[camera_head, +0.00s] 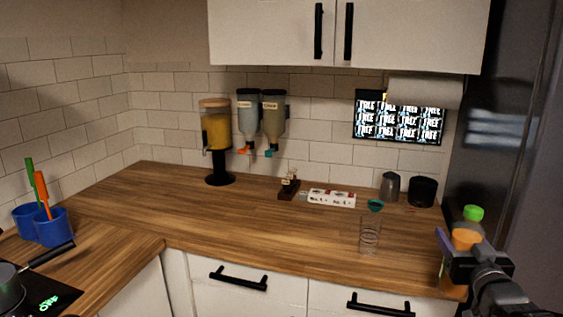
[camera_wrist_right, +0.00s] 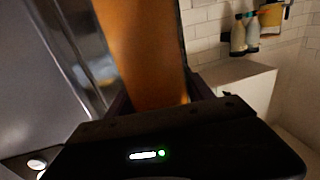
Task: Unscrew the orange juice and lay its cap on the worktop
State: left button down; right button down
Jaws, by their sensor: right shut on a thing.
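The orange juice bottle (camera_head: 466,240) is upright at the right of the head view, with its green cap (camera_head: 473,213) on top. My right gripper (camera_head: 462,260) is shut on the bottle's body below the cap. In the right wrist view the orange bottle (camera_wrist_right: 140,50) fills the space between the fingers; its cap is out of that view. The bottle is near the right end of the wooden worktop (camera_head: 260,220); I cannot tell whether anything supports it from below. My left gripper is not in view.
A clear glass (camera_head: 370,236) stands near the worktop's front edge, left of the bottle. Behind it are a teal ring-like item (camera_head: 375,205), a grey jug (camera_head: 390,187) and a black canister (camera_head: 422,191). A dark fridge (camera_head: 500,130) stands at right. The worktop's middle is clear.

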jog(key=w+a+f+n+y, duration=0.1)
jog(key=a+f+y, duration=0.1)
jog(key=a+f, duration=1.9)
jog(key=shift+w+a+n+y, duration=0.35)
jog(key=shift+w+n+y, duration=0.05)
jog(key=shift+f, duration=0.1)
jog(key=s+a+f+n+g+y, duration=0.2)
jog(key=s+a+f+n+y, duration=0.1)
jog(key=a, duration=0.4)
jog(key=s+a+f+n+g+y, duration=0.2)
jog(key=s+a+f+n+y, duration=0.1)
jog(key=s+a+n+y, duration=0.2)
jog(key=s+a+y, duration=0.2)
jog(key=a+y, duration=0.1)
jog(key=shift+s+a+f+y, duration=0.25)
jog(key=shift+s+f+y, duration=0.05)
jog(key=shift+f, duration=0.1)
